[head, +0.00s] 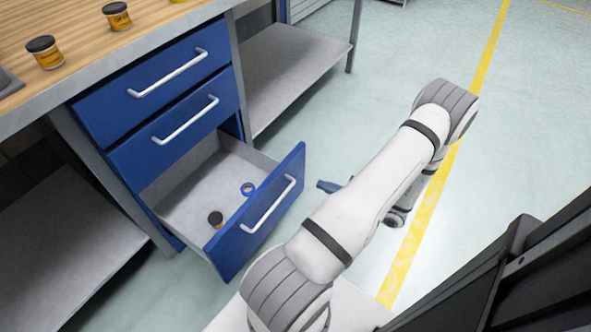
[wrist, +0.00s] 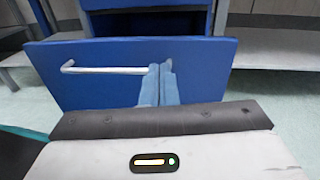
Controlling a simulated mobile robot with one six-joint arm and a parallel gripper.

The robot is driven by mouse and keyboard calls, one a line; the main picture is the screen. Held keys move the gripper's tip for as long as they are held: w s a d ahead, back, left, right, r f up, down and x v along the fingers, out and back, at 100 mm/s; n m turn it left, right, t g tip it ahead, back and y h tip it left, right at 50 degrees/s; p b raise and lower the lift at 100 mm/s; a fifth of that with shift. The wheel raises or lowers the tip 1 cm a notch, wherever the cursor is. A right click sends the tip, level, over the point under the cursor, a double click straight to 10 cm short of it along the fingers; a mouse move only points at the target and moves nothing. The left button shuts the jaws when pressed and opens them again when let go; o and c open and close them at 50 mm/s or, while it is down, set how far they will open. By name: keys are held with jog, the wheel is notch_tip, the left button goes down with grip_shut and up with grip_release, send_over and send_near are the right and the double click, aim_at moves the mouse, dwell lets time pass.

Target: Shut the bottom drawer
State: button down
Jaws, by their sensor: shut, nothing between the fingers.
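The bottom drawer (head: 257,214) is pulled out from the blue cabinet, with a blue front and a white bar handle (head: 267,204). Its front also fills the middle of the wrist view (wrist: 210,60), with its handle (wrist: 105,69) at left. Inside lie a blue ring (head: 248,188) and a small dark-lidded jar (head: 215,220). My gripper (head: 330,186) is shut and empty, in front of the drawer near its right side, partly hidden by my arm. In the wrist view my fingers (wrist: 160,84) are together before the front, by the handle's right end; contact cannot be told.
The middle drawer (head: 175,130) and top drawer (head: 155,85) are shut. Several jars, including one jar (head: 45,53), stand on the wooden worktop (head: 80,30). A grey shelf (head: 290,70) lies right of the cabinet. Floor (head: 390,60) beyond my arm is clear.

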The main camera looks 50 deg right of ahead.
jog(key=s+d+f+m+h, duration=0.1)
jog(key=s+f+m+h, duration=0.1)
jog(key=b, duration=0.4)
send_near(287, 166)
jog(key=shift+t, duration=0.4)
jog(key=w, duration=0.6)
jog(key=shift+a+f, duration=0.35)
jog(key=shift+f, duration=0.05)
jog(key=shift+w+r, duration=0.1)
jog(key=shift+w, duration=0.25)
